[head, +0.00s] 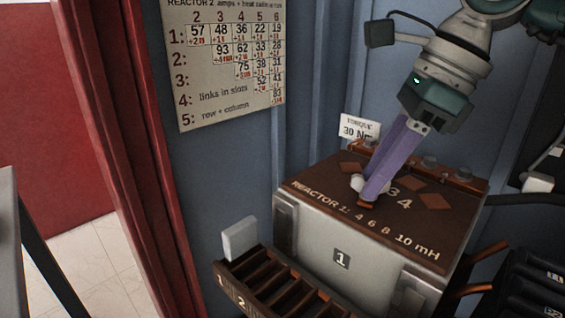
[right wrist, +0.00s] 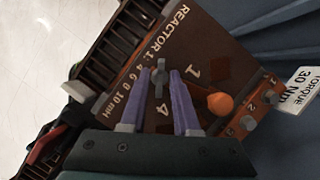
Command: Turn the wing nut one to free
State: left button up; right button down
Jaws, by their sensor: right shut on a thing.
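The wing nut (head: 357,184) is pale grey and sits on the brown top panel (head: 310,180) of the reactor box labelled 1. It also shows in the right wrist view (right wrist: 159,78), between the tips of the purple fingers. My right gripper (head: 370,192) reaches down from the upper right, tilted, with its fingers around the nut. The fingers partly hide the nut and the panel's printed numbers in the head view. My left gripper is not in view.
A slotted rack (head: 262,280) with a light block (head: 240,238) stands at the box's front. Bolts (head: 430,162) line the panel's back edge, near a "Torque 30 Nm" tag (head: 360,128). A chart (head: 225,60) hangs behind.

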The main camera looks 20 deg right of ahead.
jog(key=n+g+b, duration=0.1)
jog(key=n, duration=0.1)
jog(key=n+g+b, duration=0.1)
jog(key=n, duration=0.2)
jog(key=shift+w+n+y, duration=0.2)
jog(key=shift+n+y, duration=0.1)
jog(key=shift+y, duration=0.1)
jog(key=n+g+b, duration=0.1)
jog(key=n, duration=0.2)
jog(key=shift+n+g+b, duration=0.4)
jog(key=shift+n+b, duration=0.1)
jog(key=shift+n, duration=0.2)
jog(key=shift+r, duration=0.1)
jog(key=c, duration=1)
grip_release()
jog(key=shift+o, duration=0.2)
jog(key=p+v, duration=0.2)
jog(key=v, duration=0.8)
